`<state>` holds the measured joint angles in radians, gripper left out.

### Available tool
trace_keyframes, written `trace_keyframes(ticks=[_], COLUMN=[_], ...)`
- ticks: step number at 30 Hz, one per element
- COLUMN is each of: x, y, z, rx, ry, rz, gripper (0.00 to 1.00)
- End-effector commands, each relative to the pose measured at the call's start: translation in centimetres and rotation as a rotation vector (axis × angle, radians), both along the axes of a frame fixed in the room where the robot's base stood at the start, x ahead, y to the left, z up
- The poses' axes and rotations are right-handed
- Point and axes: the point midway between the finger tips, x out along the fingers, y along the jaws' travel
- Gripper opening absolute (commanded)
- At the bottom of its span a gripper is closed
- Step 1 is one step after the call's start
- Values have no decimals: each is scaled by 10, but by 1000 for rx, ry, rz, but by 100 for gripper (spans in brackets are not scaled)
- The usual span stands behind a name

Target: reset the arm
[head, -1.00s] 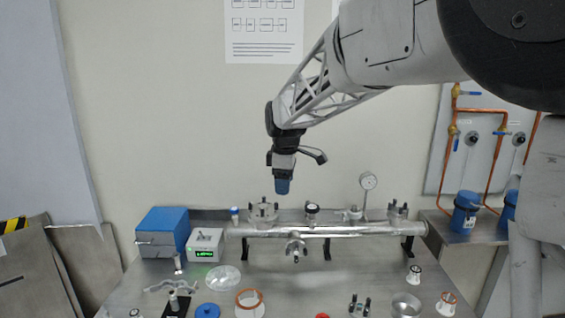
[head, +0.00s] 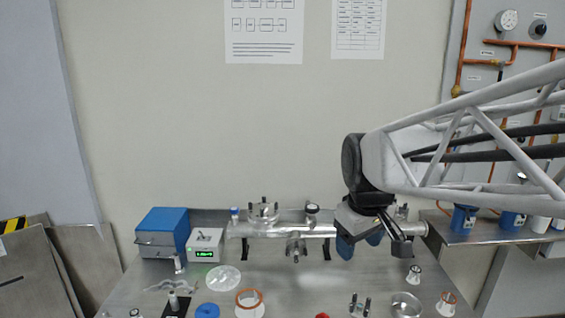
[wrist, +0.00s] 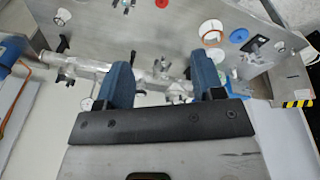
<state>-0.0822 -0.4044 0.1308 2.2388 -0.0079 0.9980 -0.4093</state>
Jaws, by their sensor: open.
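My gripper (head: 359,243) is at the right part of the head view, in front of the right end of the metal manifold tube (head: 268,230). Its two blue fingers are apart with nothing between them, which also shows in the wrist view (wrist: 167,84). The fingers point down, above the steel bench (head: 280,285).
A blue box (head: 162,233) and a grey unit with a green display (head: 206,243) stand at the left. Small parts lie along the front: a clear dish (head: 223,277), a blue disc (head: 208,311), an orange-rimmed ring (head: 249,302). Copper pipes (head: 460,50) run on the right wall.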

Motion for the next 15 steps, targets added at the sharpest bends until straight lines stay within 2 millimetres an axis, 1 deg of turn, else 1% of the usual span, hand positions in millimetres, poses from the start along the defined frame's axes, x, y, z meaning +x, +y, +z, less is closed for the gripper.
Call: trace_keyframes(ticks=[1,9,12,15], x=[-15,-88,-112,-130], y=[-5,-26,-32,-35], z=[-4,-31,-42,-52], rx=[6,46,60,72], ry=[-5,-31,-38,-45], rz=[-41,-281,-361,-426], gripper=[62,62,62,62])
